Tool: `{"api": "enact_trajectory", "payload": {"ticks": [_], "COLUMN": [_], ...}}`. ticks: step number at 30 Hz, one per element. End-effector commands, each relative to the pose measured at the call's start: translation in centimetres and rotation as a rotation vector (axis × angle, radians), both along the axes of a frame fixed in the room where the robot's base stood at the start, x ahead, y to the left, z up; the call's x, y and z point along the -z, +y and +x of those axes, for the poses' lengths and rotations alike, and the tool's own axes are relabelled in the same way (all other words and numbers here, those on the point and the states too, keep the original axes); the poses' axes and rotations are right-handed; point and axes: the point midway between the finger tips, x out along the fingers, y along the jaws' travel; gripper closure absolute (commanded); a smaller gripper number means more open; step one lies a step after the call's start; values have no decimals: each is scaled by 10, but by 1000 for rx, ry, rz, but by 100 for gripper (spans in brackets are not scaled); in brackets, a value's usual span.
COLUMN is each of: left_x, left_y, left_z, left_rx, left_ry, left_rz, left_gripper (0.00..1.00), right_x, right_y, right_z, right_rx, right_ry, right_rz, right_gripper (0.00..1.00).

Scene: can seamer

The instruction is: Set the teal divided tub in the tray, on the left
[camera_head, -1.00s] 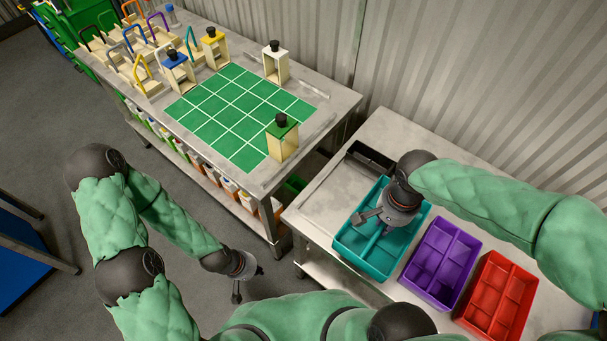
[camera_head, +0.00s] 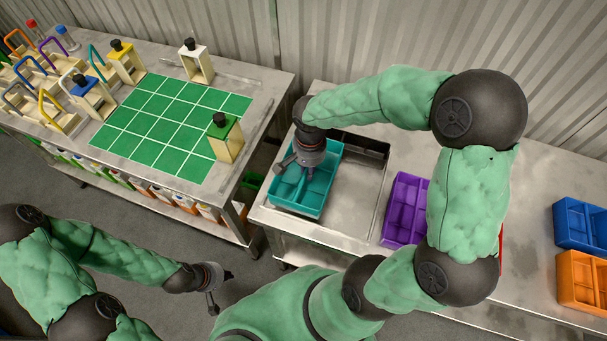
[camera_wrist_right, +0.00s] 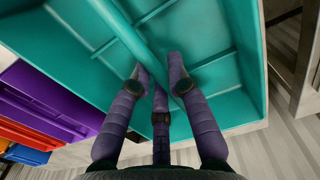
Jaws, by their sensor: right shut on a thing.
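The teal divided tub (camera_head: 318,192) is over the left part of the tray (camera_head: 352,200), which has a bare grey floor and a dark back wall. I cannot tell whether the tub rests in the tray or hangs just above it. My right gripper (camera_head: 297,172) reaches down into the tub and is shut on its central divider; the right wrist view shows its fingers (camera_wrist_right: 158,78) on the divider of the tub (camera_wrist_right: 215,105). My left gripper (camera_head: 222,292) is empty, fingers spread, low over the floor.
A purple divided tub (camera_head: 404,208) stands right of the tray. A red tub is mostly hidden behind my right arm. Blue (camera_head: 578,222) and orange (camera_head: 582,282) tubs stand at the far right. A second table with a green gridded mat (camera_head: 165,125) and several caddies is on the left.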

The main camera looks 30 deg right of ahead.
Motion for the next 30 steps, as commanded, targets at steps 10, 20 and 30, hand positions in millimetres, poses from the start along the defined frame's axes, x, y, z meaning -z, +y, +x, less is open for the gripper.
{"api": "enact_trajectory", "payload": {"ticks": [10, 20, 30], "left_x": [8, 17, 20], "left_y": [0, 0, 0], "left_z": [0, 0, 0], "left_rx": [0, 0, 0], "left_ry": [0, 0, 0], "left_rz": [0, 0, 0], "left_gripper": [100, 100, 100], "right_x": [26, 61, 63], "right_y": [2, 2, 2], "right_z": [22, 26, 26], "right_rx": [1, 1, 1], "right_ry": [-1, -1, -3], "right_rz": [0, 0, 0], "right_gripper": [100, 100, 100]}}
